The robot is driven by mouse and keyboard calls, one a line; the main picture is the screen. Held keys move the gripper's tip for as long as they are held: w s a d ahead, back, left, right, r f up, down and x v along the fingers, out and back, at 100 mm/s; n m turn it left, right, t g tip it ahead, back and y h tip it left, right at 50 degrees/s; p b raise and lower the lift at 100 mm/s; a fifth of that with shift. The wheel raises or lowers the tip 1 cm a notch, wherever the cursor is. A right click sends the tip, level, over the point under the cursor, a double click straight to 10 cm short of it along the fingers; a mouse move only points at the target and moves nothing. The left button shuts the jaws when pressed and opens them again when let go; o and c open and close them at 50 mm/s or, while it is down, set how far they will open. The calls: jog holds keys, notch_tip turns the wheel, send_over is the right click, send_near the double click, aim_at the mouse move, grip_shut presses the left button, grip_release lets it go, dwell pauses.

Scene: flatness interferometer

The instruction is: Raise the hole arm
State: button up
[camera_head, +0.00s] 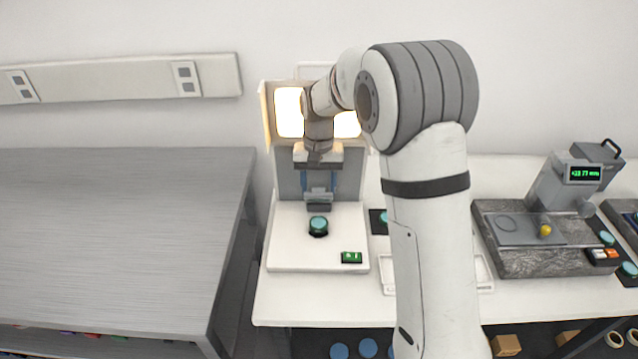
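The flatness interferometer has a white base (290,250), a grey upright back (352,172) and bright lit panels (289,112) at its top. A teal round piece (318,223) sits on a dark holder on the base. My gripper (318,183) is in front of the upright, above and behind the teal piece. Blue and dark grey parts show around its fingertips. I cannot tell the hole arm apart from them, nor whether my fingers are open or touch anything.
My arm crosses the middle and hides part of the white table (330,311) and a white tray (402,276). At the right stands a gauge on a granite plate (530,262) with a yellow ball (545,230). A grey bench (110,230) is at the left.

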notch_tip(320, 180, up, 8)
jog(key=b, duration=0.1)
jog(key=shift+w, duration=0.4)
jog(key=shift+f, duration=0.1)
